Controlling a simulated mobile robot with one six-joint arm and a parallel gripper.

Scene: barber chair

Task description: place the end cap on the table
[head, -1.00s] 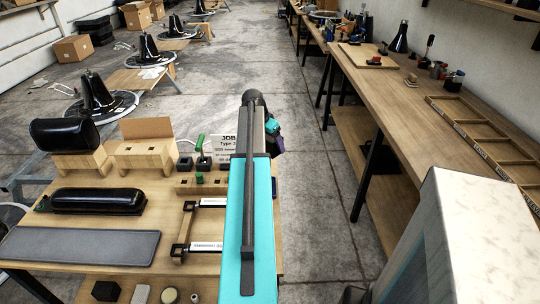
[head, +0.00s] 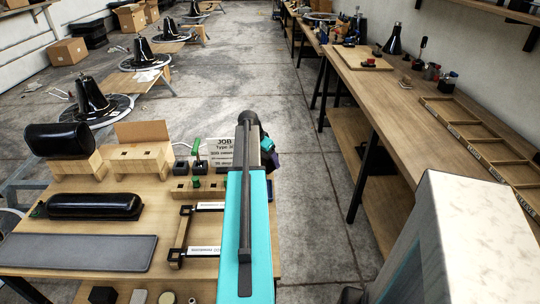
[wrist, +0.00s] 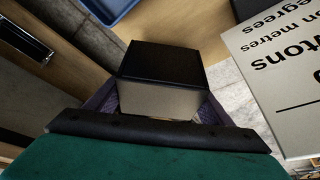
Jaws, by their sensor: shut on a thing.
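The end cap (wrist: 160,72), a block with a black top and a pale grey side, sits between the purple fingers of my gripper (wrist: 158,110) in the wrist view. The gripper is shut on it. In the head view my gripper (head: 272,162) is small and partly hidden behind my arm, at the right edge of the wooden table (head: 160,190). I cannot make out the end cap there. The wrist view shows a wooden surface and grey floor beyond the cap. The gap between cap and table cannot be judged.
A JOB sign (head: 222,153) stands at the table's back right, close to my gripper. Green-handled tools (head: 197,150), a black-railed frame (head: 178,235), a grey pad (head: 75,250) and a black armrest (head: 95,206) crowd the table. A long workbench (head: 385,110) runs along the right.

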